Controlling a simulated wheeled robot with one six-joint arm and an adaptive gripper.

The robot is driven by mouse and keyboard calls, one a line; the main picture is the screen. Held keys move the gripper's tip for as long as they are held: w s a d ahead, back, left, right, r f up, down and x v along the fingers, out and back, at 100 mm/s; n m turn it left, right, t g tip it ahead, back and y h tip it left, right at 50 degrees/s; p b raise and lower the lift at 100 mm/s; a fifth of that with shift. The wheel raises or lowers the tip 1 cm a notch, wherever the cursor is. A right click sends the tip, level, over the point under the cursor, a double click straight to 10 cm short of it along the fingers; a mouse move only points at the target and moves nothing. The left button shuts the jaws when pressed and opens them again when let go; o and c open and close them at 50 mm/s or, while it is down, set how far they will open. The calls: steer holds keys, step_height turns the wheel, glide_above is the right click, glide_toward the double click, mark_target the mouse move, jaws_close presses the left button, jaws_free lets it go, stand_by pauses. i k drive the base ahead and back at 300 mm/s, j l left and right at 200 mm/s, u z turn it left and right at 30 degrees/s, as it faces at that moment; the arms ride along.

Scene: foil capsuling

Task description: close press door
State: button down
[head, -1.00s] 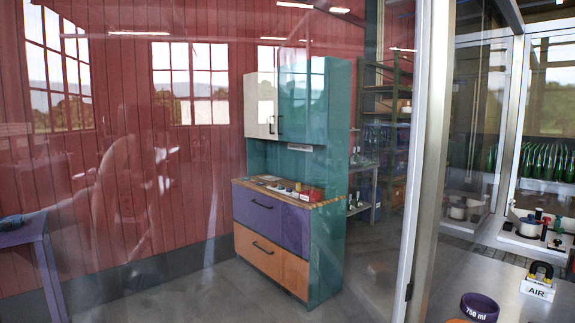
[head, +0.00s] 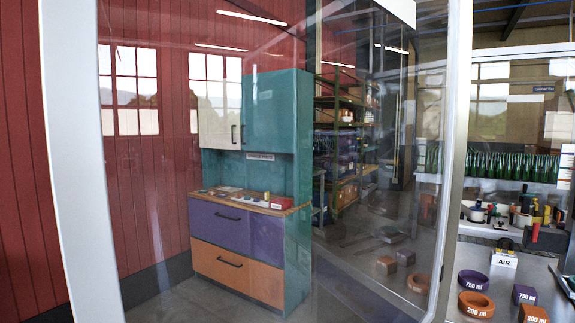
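The press door is a large clear pane in a pale metal frame (head: 455,150). It fills most of the head view, standing across the room in front of me. Its left upright and right upright both show, and the room shows through the pane. The door stands out to the left of the metal worktop (head: 480,258). No latch or handle can be made out. My gripper is not seen in this view, so its place relative to the door is hidden.
On the worktop are an orange ring (head: 476,304), a purple ring (head: 473,280) and a block marked AIR (head: 507,254). Green bottles (head: 480,163) stand behind. A teal cabinet (head: 275,135) with purple and orange drawers stands beyond the pane.

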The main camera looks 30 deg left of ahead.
mark_target(68, 34)
steer(key=j, duration=0.4)
steer(key=k+j, duration=0.15)
steer(key=j, duration=0.65)
steer(key=i+j, duration=0.45)
